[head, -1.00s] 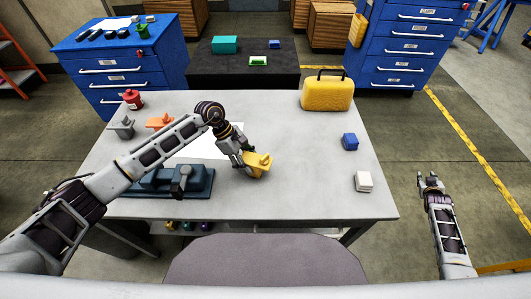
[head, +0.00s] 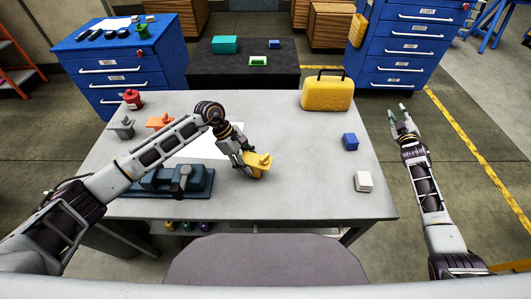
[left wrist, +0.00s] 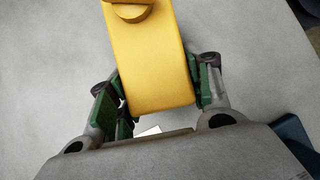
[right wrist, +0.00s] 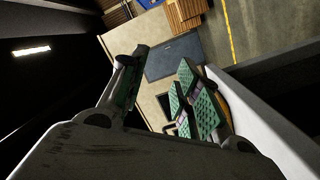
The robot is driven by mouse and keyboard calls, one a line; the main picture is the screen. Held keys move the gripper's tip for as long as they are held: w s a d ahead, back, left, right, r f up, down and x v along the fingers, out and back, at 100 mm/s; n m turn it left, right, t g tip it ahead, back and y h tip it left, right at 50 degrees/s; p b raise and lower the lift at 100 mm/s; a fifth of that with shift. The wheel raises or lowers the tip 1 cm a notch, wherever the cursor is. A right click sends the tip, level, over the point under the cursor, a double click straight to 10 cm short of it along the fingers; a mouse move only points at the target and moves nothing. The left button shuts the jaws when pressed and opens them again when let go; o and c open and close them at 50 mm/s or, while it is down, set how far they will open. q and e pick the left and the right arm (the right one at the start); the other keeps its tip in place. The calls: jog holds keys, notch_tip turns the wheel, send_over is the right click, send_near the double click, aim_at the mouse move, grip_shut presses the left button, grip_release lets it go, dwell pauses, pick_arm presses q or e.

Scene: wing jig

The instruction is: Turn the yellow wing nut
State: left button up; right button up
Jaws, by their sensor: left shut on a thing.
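The yellow wing nut (head: 258,168) is a block with a raised wing on top, standing on the grey table near its middle. My left gripper (head: 245,163) is shut on its block body. In the left wrist view the yellow block (left wrist: 160,70) sits between the green finger pads (left wrist: 160,95), and a rounded yellow piece shows at the top edge. My right gripper (head: 401,116) is open and empty, beyond the table's right edge. Its parted green pads also show in the right wrist view (right wrist: 163,85).
A blue vise-like tool (head: 155,183) lies at the table's front left. Grey (head: 123,128) and orange (head: 160,122) winged pieces and a red can (head: 133,99) stand at the left. A yellow case (head: 327,95), blue block (head: 350,142) and white block (head: 363,181) stand at the right.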

jog(key=w+a+r+n+t+y, duration=0.1)
jog(key=w+a+r+n+y, duration=0.2)
jog(key=a+r+n+y, duration=0.55)
jog(key=w+a+r+n+t+y, duration=0.1)
jog(key=w+a+r+n+y, duration=0.3)
jog(key=a+r, duration=0.85)
jog(key=s+a+r+n+g+y, duration=0.2)
jog(key=s+a+n+g+y, duration=0.1)
jog(key=a+n, duration=0.4)
jog(key=s+a+r+n+g+y, duration=0.2)
jog(key=a+n+g+y, duration=0.15)
jog(key=a, duration=0.65)
jog(key=s+a+r+n+g+y, duration=0.2)
jog(key=s+a+n+g+y, duration=0.1)
jog(key=a+n, duration=0.4)
jog(key=s+a+f+n+g+h, duration=0.2)
jog(key=s+a+n+g+h, duration=0.3)
jog(key=s+a+n+g, duration=1.1)
jog(key=s+f+n+t+h, duration=0.4)
jog(key=s+f+n+h, duration=0.25)
jog(key=f+h, duration=0.3)
jog(key=w+d+f+n+t+h, duration=0.1)
jog(key=d+n+h, duration=0.2)
jog(key=d, duration=0.3)
jog(key=shift+t+h, duration=0.35)
jog(key=shift+h, duration=0.5)
jog(key=shift+f, duration=0.15)
